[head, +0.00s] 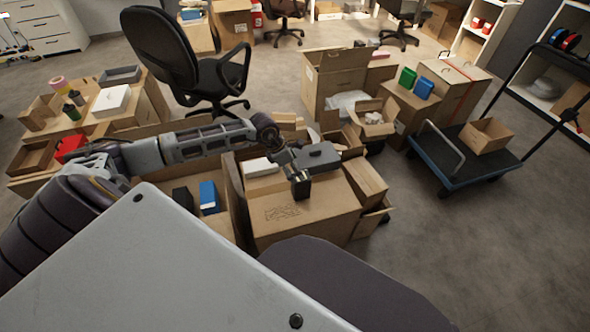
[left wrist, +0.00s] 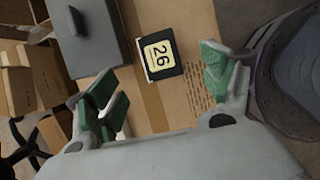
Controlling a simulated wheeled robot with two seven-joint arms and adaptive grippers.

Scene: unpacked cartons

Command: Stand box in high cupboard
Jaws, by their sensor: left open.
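A small black box (left wrist: 176,71) with a cream label reading 26 lies on a brown carton (left wrist: 195,95), seen in the left wrist view. In the head view the dark box (head: 302,191) is on the carton top, partly covered by my left gripper (head: 299,176). My left gripper (left wrist: 160,82) also shows in the left wrist view, its green-padded fingers spread wide on either side of the box and empty. I cannot tell how high the fingers are above the carton. My right gripper is not in view. No high cupboard can be made out for certain.
A grey lidded case (head: 317,156) and a white box (head: 260,167) lie near the black box. Open cartons crowd both sides. A blue flatbed trolley (head: 440,165) stands at right, a shelf unit (head: 540,88) behind it. Floor at lower right is clear.

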